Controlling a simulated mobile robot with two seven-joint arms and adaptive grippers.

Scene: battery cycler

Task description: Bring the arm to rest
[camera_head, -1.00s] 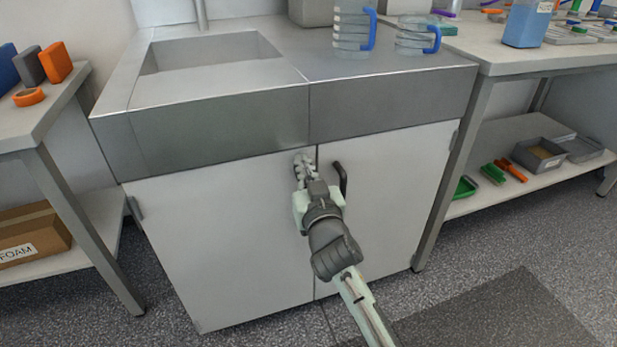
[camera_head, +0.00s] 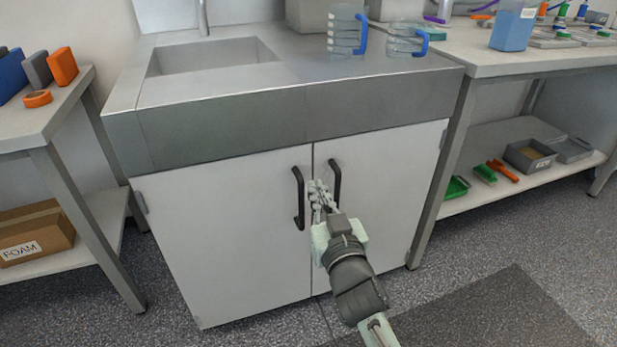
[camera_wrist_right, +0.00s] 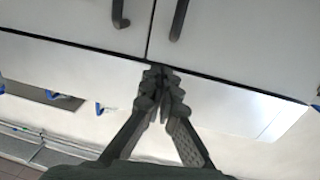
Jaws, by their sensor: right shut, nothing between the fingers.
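My right gripper (camera_head: 317,190) is in front of the sink cabinet, near the gap between its two doors. Its fingers are together and empty, and it also shows in the right wrist view (camera_wrist_right: 163,75). The left door's black handle (camera_head: 298,198) is just left of the fingertips. The right door's black handle (camera_head: 335,180) is just right of them. I cannot tell whether the fingers touch the right handle. Both doors look shut. My left gripper is out of view.
The steel sink counter (camera_head: 220,130) juts above the doors, with clear jugs (camera_head: 345,30) on top. A table (camera_head: 40,130) stands left, with a box marked FOAM (camera_head: 35,235) on its shelf. A workbench (camera_head: 540,60) stands right. The floor in front is clear.

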